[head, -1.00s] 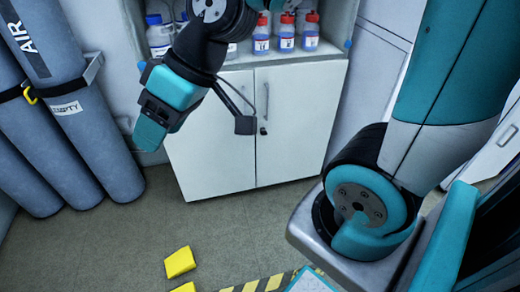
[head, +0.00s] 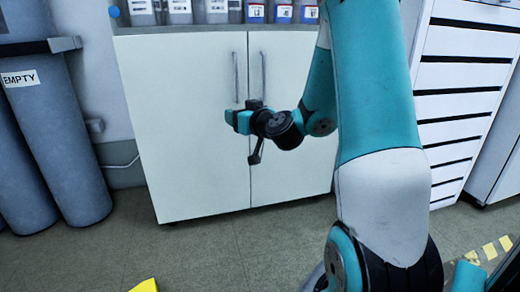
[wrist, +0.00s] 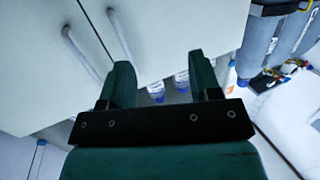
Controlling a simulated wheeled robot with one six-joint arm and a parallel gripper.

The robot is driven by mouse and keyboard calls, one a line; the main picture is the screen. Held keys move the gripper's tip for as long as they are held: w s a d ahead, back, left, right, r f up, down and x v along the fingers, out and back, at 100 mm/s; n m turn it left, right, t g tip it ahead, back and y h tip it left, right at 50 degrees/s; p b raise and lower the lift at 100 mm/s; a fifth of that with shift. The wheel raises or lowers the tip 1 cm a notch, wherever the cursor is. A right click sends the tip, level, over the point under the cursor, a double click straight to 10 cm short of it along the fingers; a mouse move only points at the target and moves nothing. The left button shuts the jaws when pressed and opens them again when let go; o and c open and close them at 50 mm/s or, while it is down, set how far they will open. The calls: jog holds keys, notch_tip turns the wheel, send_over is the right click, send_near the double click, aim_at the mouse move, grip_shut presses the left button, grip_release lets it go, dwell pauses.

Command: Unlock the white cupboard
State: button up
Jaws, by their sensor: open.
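The white cupboard (head: 185,150) stands ahead with both doors closed. Its left handle (head: 236,77) and right handle (head: 263,72) are upright bars beside the centre seam. My gripper (head: 234,118) is in front of the doors, just below the handle ends, its fingers pointing left. No lock or key is visible; my gripper and wrist cover the area under the right handle. In the wrist view my gripper (wrist: 162,85) is open and empty between its two green fingers.
Bottles (head: 218,10) stand on the shelf above the doors. Grey gas cylinders (head: 55,140) are at the left. A drawer unit (head: 460,85) stands at the right.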

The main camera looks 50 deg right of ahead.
jog(key=s+d+f+m+g+h+b, duration=0.1)
jog(key=s+d+f+m+h+b, duration=0.25)
jog(key=d+f+h+b, duration=0.45)
jog(key=shift+y, duration=0.8)
jog(key=shift+s+d+f+p+x, duration=0.15)
jog(key=shift+d+f+p+x, duration=0.15)
jog(key=shift+p+x, duration=2.3)
jog(key=shift+s+d+f+p+x, duration=0.3)
jog(key=shift+p+x, duration=1.5)
jog(key=shift+x, duration=1.6)
jog(key=shift+s+d+f+p+x, duration=0.1)
jog(key=shift+d+f+p+x, duration=0.25)
jog(key=shift+p+x, duration=2.25)
jog(key=shift+w+d+b, duration=0.15)
jog(key=shift+w+b, duration=0.25)
jog(key=c, duration=0.9)
